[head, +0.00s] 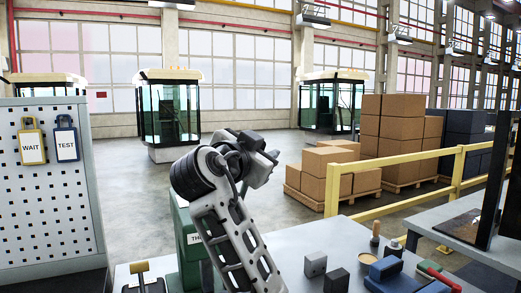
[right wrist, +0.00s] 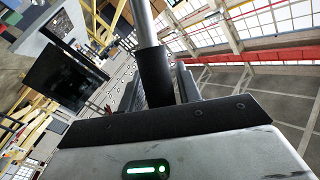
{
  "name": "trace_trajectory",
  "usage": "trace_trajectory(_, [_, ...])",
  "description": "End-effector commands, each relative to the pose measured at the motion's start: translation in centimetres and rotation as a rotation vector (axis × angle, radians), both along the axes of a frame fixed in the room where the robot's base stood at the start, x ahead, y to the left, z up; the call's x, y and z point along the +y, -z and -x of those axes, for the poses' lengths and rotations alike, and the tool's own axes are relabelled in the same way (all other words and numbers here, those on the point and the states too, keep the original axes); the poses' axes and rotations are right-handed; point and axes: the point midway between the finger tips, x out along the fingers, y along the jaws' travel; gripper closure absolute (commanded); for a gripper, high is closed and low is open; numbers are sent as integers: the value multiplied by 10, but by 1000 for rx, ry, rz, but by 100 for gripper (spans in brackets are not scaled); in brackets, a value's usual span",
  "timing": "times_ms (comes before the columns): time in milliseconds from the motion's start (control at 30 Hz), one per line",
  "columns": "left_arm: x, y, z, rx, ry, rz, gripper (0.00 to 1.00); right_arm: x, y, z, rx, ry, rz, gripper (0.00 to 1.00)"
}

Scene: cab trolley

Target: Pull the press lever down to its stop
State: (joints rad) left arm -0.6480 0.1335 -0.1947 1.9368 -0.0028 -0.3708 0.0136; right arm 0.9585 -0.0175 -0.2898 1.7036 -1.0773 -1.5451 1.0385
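The green press body (head: 189,245) with a white label stands at the front of the bench, partly covered by my right arm. My right gripper (head: 262,158) is raised above and right of it. In the right wrist view a bare metal rod with a black sleeve (right wrist: 155,75), which looks like the press lever, rises directly in front of the gripper's black base. The sleeve is at the fingers, but their gap is hidden, so I cannot tell whether they are closed on it. The lever does not show clearly in the head view. My left gripper is not in view.
A pegboard (head: 50,190) with WAIT and TEST tags stands at left. Small blocks (head: 315,264) and a blue object (head: 390,272) lie on the bench at right. A yellow rail (head: 400,158) and stacked cartons (head: 392,125) are beyond. A brass-topped knob (head: 140,267) is at front left.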

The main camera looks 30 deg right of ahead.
Motion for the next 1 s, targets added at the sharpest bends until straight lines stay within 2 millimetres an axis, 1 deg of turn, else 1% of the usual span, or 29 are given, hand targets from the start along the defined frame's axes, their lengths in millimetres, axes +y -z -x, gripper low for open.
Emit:
trace_trajectory(33, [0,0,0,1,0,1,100,0,0,0,0,0,0,81])
trace_trajectory(67, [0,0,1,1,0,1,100,0,0,0,0,0,0,90])
trace_trajectory(100, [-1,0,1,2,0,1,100,0,0,0,0,0,0,100])
trace_trajectory(267, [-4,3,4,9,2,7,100,0,1,1,-1,0,0,100])
trace_trajectory(367, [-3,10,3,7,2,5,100,0,5,3,-14,0,1,100])
trace_trajectory(600, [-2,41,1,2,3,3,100,1,17,15,-83,0,5,100])
trace_trajectory(767, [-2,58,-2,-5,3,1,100,2,22,23,-130,1,8,100])
trace_trajectory(833, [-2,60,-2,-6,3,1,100,2,22,25,-142,0,9,100])
trace_trajectory(1000, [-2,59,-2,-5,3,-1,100,2,20,26,-146,1,10,100])
